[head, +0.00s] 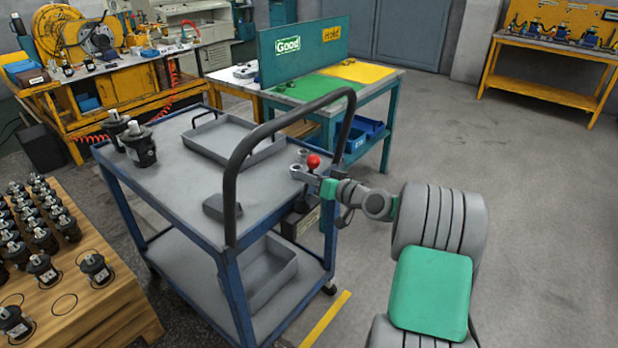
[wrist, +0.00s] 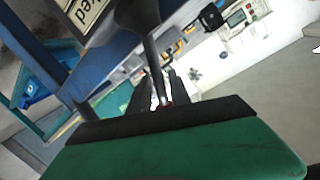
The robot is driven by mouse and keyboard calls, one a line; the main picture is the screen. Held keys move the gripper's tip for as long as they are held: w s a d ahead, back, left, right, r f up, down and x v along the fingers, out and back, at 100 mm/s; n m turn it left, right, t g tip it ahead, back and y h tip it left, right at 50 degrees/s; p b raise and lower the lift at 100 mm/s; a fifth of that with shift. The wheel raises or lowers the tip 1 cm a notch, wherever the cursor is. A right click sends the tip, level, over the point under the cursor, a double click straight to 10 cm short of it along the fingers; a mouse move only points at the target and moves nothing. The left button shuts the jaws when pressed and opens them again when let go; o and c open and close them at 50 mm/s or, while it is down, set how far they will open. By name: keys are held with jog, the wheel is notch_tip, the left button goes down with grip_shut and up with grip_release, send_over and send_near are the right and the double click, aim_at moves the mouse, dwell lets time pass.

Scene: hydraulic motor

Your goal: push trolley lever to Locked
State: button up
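The trolley (head: 180,200) has a grey top and blue legs. Its lever has a red ball knob (head: 313,161) at the trolley's right end, beside the dark push handle (head: 232,170). My gripper (head: 301,164) is at the knob, reaching in from the right. In the wrist view, the two dark fingers of my gripper (wrist: 162,92) stand apart. A bit of red shows between them, and a dark tapering shaft (wrist: 140,20) comes down from above. Contact cannot be told. A label plate (wrist: 84,10) shows only the letters "ed"; the lever's base is largely hidden.
The trolley carries black motors (head: 138,145), an empty grey tray (head: 232,140) and a small grey block (head: 220,208). A wooden table (head: 110,310) with several motors stands at left. A sorting table (head: 385,85) stands behind. Floor at right is clear.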

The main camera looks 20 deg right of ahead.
jog(key=shift+o, duration=0.9)
jog(key=v, duration=0.8)
